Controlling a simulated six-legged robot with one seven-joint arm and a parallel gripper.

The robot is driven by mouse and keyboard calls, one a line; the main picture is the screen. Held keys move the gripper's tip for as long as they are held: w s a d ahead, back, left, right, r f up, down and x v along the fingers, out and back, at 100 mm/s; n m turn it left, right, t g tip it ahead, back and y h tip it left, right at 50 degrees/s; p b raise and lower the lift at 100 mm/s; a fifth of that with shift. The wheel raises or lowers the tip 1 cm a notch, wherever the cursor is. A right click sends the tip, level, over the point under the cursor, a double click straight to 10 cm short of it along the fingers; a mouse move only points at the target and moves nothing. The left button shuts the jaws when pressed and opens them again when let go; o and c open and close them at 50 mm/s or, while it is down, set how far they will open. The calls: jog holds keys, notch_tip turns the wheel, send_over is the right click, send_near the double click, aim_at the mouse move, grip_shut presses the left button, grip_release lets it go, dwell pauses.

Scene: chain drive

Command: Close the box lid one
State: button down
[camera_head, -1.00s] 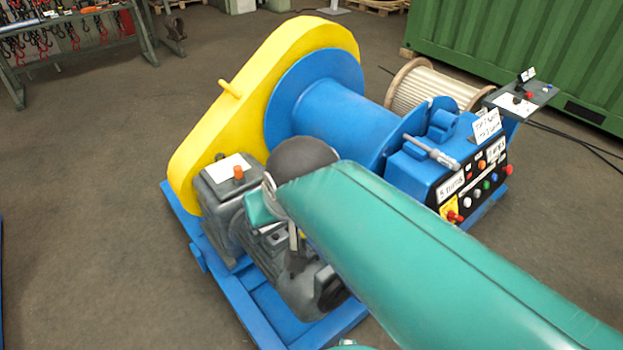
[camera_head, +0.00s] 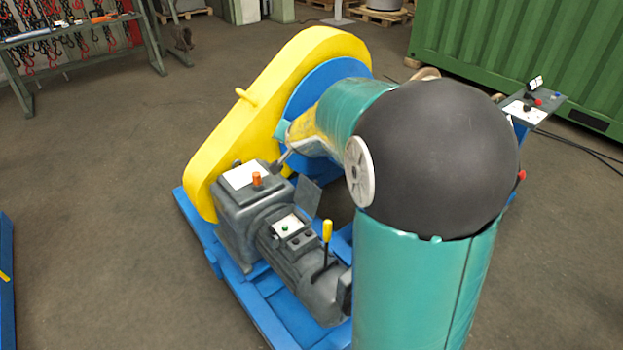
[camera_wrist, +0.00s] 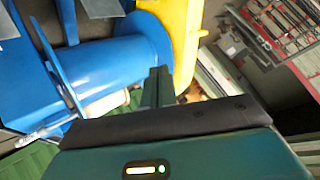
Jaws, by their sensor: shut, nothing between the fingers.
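A small grey box (camera_head: 289,227) sits on top of the grey motor in the head view. It has a pale panel with a green button and dark buttons. A grey flap (camera_head: 308,196), which looks like its lid, stands raised at its back edge, so the box looks open. My gripper (camera_head: 279,163) is above and behind the flap, apart from it, close to the grey gearbox and the yellow guard. In the wrist view my gripper (camera_wrist: 158,84) shows as dark fingers together, empty, with the blue drum behind. I cannot surely make out the box there.
The yellow chain guard (camera_head: 225,125) stands behind the gearbox (camera_head: 240,195), which carries an orange cap (camera_head: 256,179). A yellow-knobbed lever (camera_head: 327,232) rises from the motor near the box. The blue drum (camera_wrist: 122,62) is beside my gripper. Open floor (camera_head: 90,220) lies left.

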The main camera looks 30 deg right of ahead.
jog(key=w+d+f+m+t, duration=0.2)
jog(key=w+d+f+m, duration=0.1)
jog(key=w+d+f, duration=0.5)
jog(key=m+t, duration=0.3)
jog(key=m, duration=0.3)
send_over(310, 195)
jog(key=s+d, duration=0.5)
jog(key=s, duration=0.1)
notch_tip(310, 195, down, 18)
jog(key=s+d+f+m+t, duration=0.1)
jog(key=s+f+m, duration=0.1)
jog(key=f, duration=0.3)
jog(key=s+d+f+m, duration=0.1)
jog(key=d+f+m, duration=0.1)
jog(key=f, duration=0.3)
jog(key=w+a, duration=0.2)
jog(key=w, duration=0.6)
jog(key=shift+w+a+f, duration=0.15)
jog(key=shift+w, duration=0.25)
